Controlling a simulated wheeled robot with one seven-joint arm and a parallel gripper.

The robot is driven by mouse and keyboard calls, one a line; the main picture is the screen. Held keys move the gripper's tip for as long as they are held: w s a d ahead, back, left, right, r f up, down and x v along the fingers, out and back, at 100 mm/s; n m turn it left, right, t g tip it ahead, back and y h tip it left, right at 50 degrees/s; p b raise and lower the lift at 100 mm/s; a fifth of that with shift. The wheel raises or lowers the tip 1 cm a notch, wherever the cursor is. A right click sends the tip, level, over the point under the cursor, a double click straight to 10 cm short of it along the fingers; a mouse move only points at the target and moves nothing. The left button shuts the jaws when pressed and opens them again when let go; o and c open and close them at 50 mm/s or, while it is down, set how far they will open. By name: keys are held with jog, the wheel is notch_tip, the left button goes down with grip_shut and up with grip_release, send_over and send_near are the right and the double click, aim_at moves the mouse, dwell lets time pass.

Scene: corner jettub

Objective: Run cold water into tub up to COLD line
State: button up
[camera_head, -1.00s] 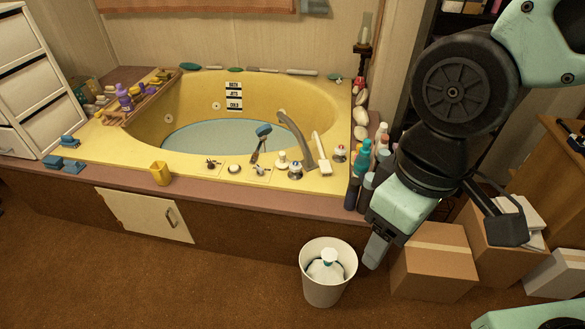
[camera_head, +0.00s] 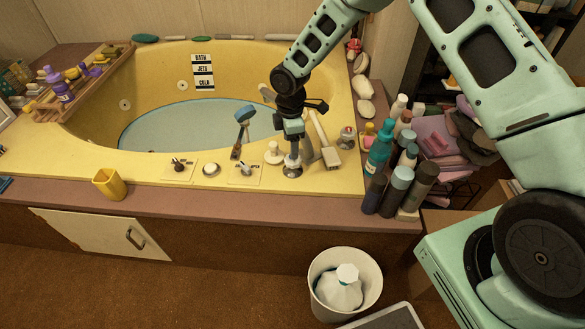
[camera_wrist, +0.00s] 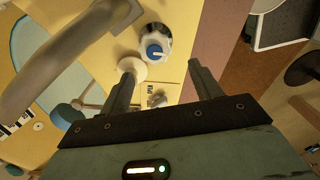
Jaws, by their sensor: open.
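The yellow corner tub (camera_head: 95,140) has BATH, JETS and COLD labels (camera_head: 203,72) on its inner back wall. A pale blue surface (camera_head: 180,122) lies low in it, below the COLD label. A chrome knob with a blue cap (camera_head: 291,170) stands on the front rim; it also shows in the wrist view (camera_wrist: 155,46). My gripper (camera_head: 292,148) is above this knob, fingers pointing down. In the wrist view my gripper (camera_wrist: 161,63) is open and empty, with the knob just beyond its fingertips. The spout (camera_wrist: 45,75) passes close on the left. A red-capped knob (camera_head: 347,138) stands farther right.
Several bottles (camera_head: 390,165) crowd the right corner. A yellow cup (camera_head: 109,184) stands at the front left. A bin (camera_head: 345,283) is on the floor.

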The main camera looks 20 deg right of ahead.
aim_at(293, 161)
jog(key=shift+w+d+f, duration=0.2)
jog(key=shift+f, duration=0.35)
jog(key=shift+w+d+f, duration=0.15)
jog(key=shift+d+f, duration=0.05)
jog(key=shift+f, duration=0.3)
jog(key=m+b, duration=0.1)
jog(key=m, duration=0.1)
jog(key=m+b, duration=0.1)
jog(key=b, duration=0.1)
jog(key=shift+f+m, duration=0.3)
jog(key=shift+m, duration=0.1)
jog(key=shift+f+b, duration=1.45)
jog(key=shift+f, duration=1.65)
jog(key=c, duration=1)
